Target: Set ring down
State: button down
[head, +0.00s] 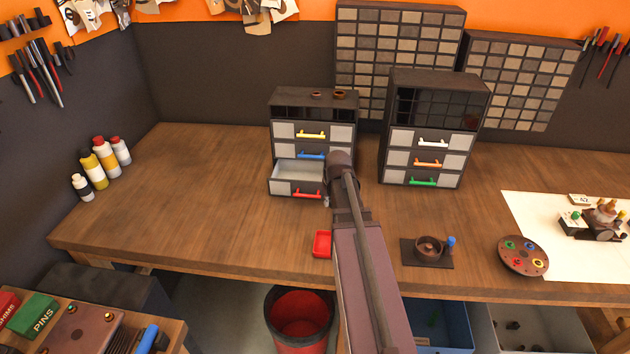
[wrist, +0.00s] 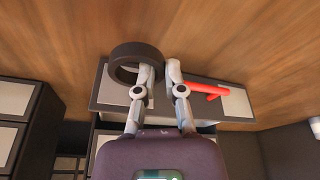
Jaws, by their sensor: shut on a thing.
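In the wrist view, a dark ring (wrist: 136,63) is held by my gripper (wrist: 160,75). One finger reaches inside the ring and the other lies outside its wall, so the jaws are shut on the wall. The ring appears in front of the red-handled drawer front (wrist: 225,103); the gap between them is hard to judge. In the head view, my arm hides most of the gripper (head: 327,200) and the ring, beside the right end of that pulled-out drawer (head: 283,187).
A second cabinet (head: 440,84) stands to the right. A red tray (head: 322,244) lies near the bench's front edge, with a dark plate (head: 412,257) right of my arm.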

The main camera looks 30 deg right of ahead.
jog(key=shift+w+d, duration=0.1)
jog(key=shift+d, duration=0.15)
jog(key=shift+a, duration=0.1)
jog(key=s+a+r+p, duration=0.1)
jog(key=a+r+p, duration=0.6)
jog(key=a, duration=0.6)
jog(key=shift+r+p, duration=0.4)
jog(key=shift+d, duration=0.1)
